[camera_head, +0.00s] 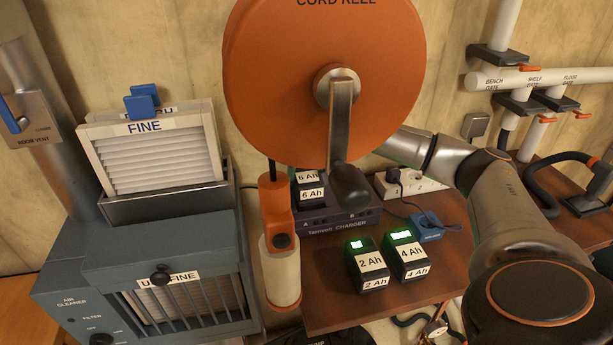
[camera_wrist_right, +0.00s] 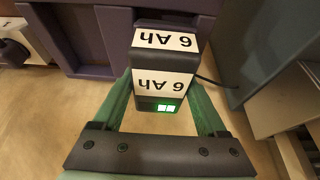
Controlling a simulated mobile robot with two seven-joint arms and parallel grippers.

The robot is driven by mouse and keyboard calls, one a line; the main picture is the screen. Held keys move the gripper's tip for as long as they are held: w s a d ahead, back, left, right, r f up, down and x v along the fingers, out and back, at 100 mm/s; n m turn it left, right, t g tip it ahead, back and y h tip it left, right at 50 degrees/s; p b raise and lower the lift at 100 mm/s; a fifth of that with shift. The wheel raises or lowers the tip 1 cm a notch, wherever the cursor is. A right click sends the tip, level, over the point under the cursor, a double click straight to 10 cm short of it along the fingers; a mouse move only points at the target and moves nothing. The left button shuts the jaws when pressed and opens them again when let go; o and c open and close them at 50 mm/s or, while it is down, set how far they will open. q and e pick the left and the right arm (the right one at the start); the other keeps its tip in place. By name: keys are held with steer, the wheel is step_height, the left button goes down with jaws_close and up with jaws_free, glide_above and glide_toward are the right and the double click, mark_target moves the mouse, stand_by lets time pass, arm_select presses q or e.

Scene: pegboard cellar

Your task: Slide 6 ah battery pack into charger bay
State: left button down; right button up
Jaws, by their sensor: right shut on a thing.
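The 6 Ah battery pack (camera_head: 311,193) is dark with white labels and shows at the left bay of the purple charger (camera_head: 350,216) in the head view. In the right wrist view the pack (camera_wrist_right: 165,80) shows a lit green indicator and sits between the green fingers of my right gripper (camera_wrist_right: 165,105), which is shut on it. The pack's far end overlaps the charger (camera_wrist_right: 110,40) there; I cannot tell how deep it sits. In the head view the orange cord reel hides my right gripper and part of the charger. My left gripper is not in view.
The cord reel (camera_head: 270,75) and its crank (camera_head: 342,130) hang in front of the charger. A 2 Ah pack (camera_head: 371,263) and a 4 Ah pack (camera_head: 408,255) stand on the bench (camera_head: 330,300). An air cleaner (camera_head: 150,255) stands at left.

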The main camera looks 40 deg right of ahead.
steer(key=shift+f+b, duration=0.3)
steer(key=shift+f, duration=0.25)
stand_by(0.7)
steer(key=o, duration=1.1)
steer(key=shift+c, duration=0.2)
steer(key=shift+o, duration=0.6)
steer(key=shift+f, duration=0.1)
steer(key=shift+r+p, duration=2.6)
steer(key=shift+r, duration=0.55)
steer(key=shift+f, duration=0.1)
